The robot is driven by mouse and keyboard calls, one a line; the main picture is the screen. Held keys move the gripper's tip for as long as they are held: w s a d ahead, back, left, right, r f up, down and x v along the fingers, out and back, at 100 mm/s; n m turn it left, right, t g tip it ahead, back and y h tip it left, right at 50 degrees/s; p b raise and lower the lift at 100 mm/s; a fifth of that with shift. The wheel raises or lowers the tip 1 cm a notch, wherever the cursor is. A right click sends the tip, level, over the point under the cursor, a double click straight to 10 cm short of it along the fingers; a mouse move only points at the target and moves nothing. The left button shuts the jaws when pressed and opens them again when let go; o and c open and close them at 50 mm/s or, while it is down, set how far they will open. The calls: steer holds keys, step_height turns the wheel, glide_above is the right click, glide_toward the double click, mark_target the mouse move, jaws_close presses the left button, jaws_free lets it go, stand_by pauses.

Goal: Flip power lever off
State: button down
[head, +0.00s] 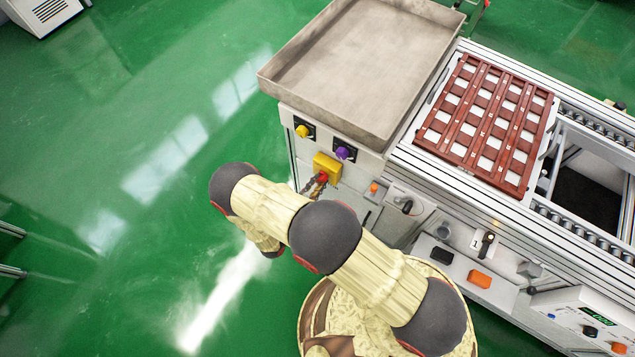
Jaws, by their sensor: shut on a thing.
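A yellow switch box (326,162) with a small red handle (323,177) is on the front of the grey cabinet, below the metal tray. My gripper (318,182) reaches it from the lower left and is shut on the red handle. The fingers and my arm cover part of the handle, so its exact angle is hard to tell. A separate black lever (487,243) stands beside a white plate marked 1 on the conveyor's front side, apart from my gripper.
A yellow knob (302,131) and a purple knob (342,153) sit just above the box. An empty metal tray (355,65) tops the cabinet. A red-brown grid rack (485,120) lies on the conveyor. Black and orange buttons (479,279) are at lower right.

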steer(key=shift+n, duration=0.4)
steer(key=n, duration=1.3)
stand_by(0.3)
stand_by(0.4)
steer(key=c, duration=1.8)
jaws_free()
steer(key=shift+s, duration=0.1)
steer(key=v, duration=1.2)
